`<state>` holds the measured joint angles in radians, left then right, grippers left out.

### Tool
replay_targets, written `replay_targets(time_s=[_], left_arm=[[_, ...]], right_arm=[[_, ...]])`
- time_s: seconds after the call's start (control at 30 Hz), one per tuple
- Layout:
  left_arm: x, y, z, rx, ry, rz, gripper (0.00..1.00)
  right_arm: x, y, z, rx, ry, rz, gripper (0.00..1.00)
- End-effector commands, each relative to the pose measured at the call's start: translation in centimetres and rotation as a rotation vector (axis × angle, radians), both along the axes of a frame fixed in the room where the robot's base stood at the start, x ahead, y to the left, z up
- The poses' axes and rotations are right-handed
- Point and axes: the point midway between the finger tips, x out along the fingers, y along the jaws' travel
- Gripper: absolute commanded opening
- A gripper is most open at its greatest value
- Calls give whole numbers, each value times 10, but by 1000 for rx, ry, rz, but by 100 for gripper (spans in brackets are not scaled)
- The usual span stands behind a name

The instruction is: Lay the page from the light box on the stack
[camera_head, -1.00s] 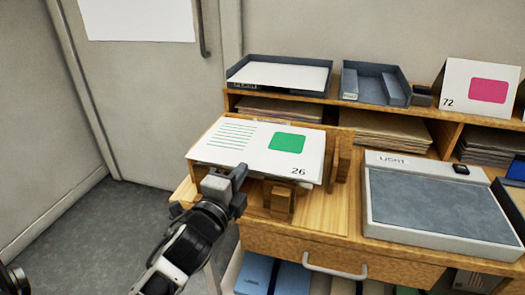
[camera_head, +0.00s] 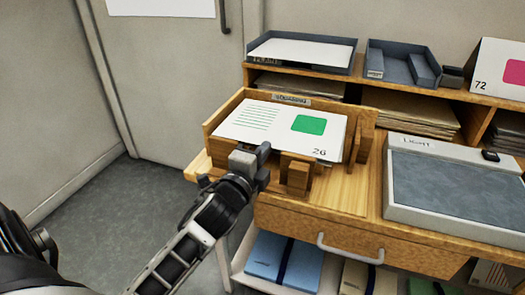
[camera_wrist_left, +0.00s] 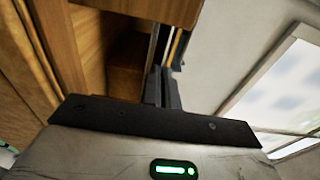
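The page (camera_head: 281,128), white with green lines, a green rectangle and the number 26, lies nearly flat inside the wooden stack holder (camera_head: 222,118). It covers whatever is under it. My left gripper (camera_head: 251,160) is at the page's front edge, by the gap in the holder's front. Its fingers (camera_wrist_left: 162,88) are close together in the left wrist view and look shut on that edge, though the grip itself is mostly hidden. The light box (camera_head: 440,190) to the right has a bare grey top in the part that shows. My right gripper is not in view.
Wooden posts (camera_head: 297,175) stand at the holder's front, close to my left gripper. Two dark trays (camera_head: 350,58) (camera_head: 402,70) sit on the shelf behind. A drawer handle (camera_head: 350,250) is below. Bare tabletop (camera_head: 345,190) lies between holder and light box.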

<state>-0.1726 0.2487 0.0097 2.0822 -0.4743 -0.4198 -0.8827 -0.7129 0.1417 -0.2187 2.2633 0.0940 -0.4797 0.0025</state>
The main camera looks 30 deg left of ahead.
Motion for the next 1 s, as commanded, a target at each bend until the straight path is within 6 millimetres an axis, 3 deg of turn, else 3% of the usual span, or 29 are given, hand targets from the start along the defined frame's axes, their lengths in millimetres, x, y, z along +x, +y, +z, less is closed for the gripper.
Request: replay_targets(time_s=[0.1,0.2,0.57,0.77,1.0], left_arm=[[0,0,0,0,0,0,0],[0,0,0,0,0,0,27],[-4,-1,0,-1,1,0,27],[-35,-5,-2,-3,4,1,27],[-93,-15,-3,-4,6,2,27]], right_arm=[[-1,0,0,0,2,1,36],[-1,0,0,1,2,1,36],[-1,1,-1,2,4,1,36],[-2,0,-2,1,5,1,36],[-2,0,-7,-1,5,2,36]])
